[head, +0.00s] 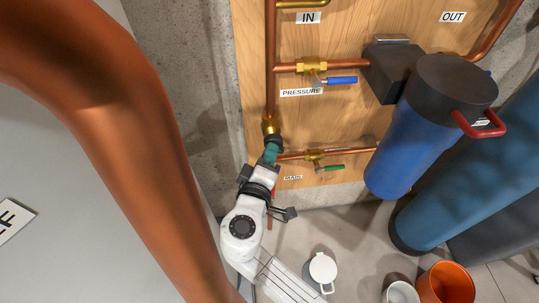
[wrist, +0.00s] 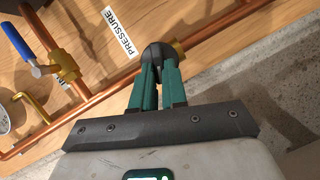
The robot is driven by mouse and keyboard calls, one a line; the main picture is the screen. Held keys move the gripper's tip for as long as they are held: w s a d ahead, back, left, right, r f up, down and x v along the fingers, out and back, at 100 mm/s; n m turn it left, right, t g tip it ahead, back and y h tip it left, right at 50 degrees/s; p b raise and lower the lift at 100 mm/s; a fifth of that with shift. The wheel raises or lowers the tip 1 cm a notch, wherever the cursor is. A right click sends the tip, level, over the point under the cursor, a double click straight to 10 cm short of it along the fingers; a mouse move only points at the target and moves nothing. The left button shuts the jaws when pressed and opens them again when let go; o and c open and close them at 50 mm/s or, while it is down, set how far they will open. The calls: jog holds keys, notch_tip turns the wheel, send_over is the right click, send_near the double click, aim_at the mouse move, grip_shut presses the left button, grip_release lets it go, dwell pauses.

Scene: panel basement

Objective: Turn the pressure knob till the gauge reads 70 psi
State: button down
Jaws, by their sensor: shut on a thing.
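The black pressure knob (head: 273,141) sits below a brass fitting on the vertical copper pipe, under the PRESSURE label (head: 301,92). My gripper (head: 271,153) reaches up to it from below. In the wrist view, the knob (wrist: 158,51) is between the green fingers of my gripper (wrist: 158,72), which are shut on it. A round white dial (wrist: 10,115), perhaps the gauge, is cut off at the left edge of the wrist view. I cannot read a pressure from it. No gauge face shows in the head view.
A blue-handled valve (head: 340,80) and a green-handled valve (head: 328,168) are on the pipes to the right. A blue filter housing (head: 407,140) hangs beside them. A thick copper pipe (head: 130,110) crosses the left foreground. An orange bucket (head: 447,284) stands on the floor.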

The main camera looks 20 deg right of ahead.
jog(key=shift+n, duration=0.3)
jog(key=c, duration=1.2)
grip_release()
jog(key=shift+o, duration=0.2)
